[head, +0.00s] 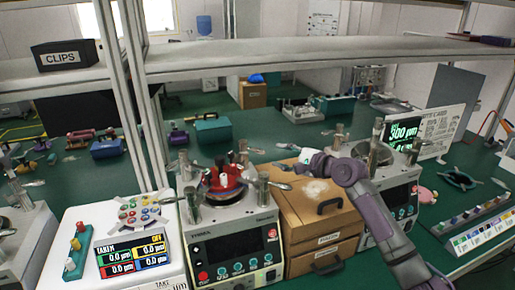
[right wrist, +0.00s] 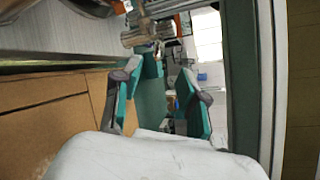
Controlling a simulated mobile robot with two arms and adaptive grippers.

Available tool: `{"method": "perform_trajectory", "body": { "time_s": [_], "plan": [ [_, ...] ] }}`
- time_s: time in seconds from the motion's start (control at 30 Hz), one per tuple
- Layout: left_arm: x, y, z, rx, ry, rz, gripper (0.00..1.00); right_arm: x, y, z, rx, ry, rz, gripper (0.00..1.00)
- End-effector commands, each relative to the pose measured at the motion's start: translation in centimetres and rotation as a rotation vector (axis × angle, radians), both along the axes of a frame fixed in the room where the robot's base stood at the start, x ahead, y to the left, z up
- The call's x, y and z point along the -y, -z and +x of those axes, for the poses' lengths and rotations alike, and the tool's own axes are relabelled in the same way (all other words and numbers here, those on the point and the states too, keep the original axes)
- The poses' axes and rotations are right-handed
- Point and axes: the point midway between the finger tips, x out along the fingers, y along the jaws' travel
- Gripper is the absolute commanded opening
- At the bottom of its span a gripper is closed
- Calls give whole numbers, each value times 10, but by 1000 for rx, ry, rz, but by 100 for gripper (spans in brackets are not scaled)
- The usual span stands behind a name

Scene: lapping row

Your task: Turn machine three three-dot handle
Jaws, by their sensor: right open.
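Metal handles ring each machine's top. Machine numbers and handle dots are too small to read. My right gripper (head: 300,156) is above the wooden cabinet, between the two machines, near metal handles. In the right wrist view its teal fingers (right wrist: 160,92) are open with nothing between them. A metal fitting (right wrist: 150,32) lies beyond the fingertips; which handle it belongs to I cannot tell. My left gripper is not in view.
The wooden drawer cabinet (head: 325,225) stands between the machines. A white unit (head: 125,225) with a display is at the left. A shelf (head: 330,53) crosses above, with metal posts at the left.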

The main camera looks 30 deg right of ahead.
Motion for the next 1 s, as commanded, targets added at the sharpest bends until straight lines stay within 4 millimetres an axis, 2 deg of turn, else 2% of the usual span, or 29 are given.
{"method": "perform_trajectory", "body": {
  "time_s": [0.03,0.17,0.27,0.43,0.57,0.87,0.9,1.0],
  "plan": [
    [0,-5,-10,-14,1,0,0,-3,-2,12,1,-1,4,42],
    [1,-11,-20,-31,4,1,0,-9,5,39,1,0,3,42],
    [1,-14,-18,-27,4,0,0,-13,9,58,1,0,3,42],
    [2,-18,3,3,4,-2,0,-18,16,81,1,1,1,42],
    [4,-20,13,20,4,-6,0,-20,19,90,-1,-1,-1,42],
    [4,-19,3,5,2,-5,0,-21,20,92,0,-1,-2,42],
    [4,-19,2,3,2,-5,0,-21,20,92,0,-1,-2,41],
    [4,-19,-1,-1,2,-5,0,-21,20,92,0,-1,-2,24]
  ]
}}
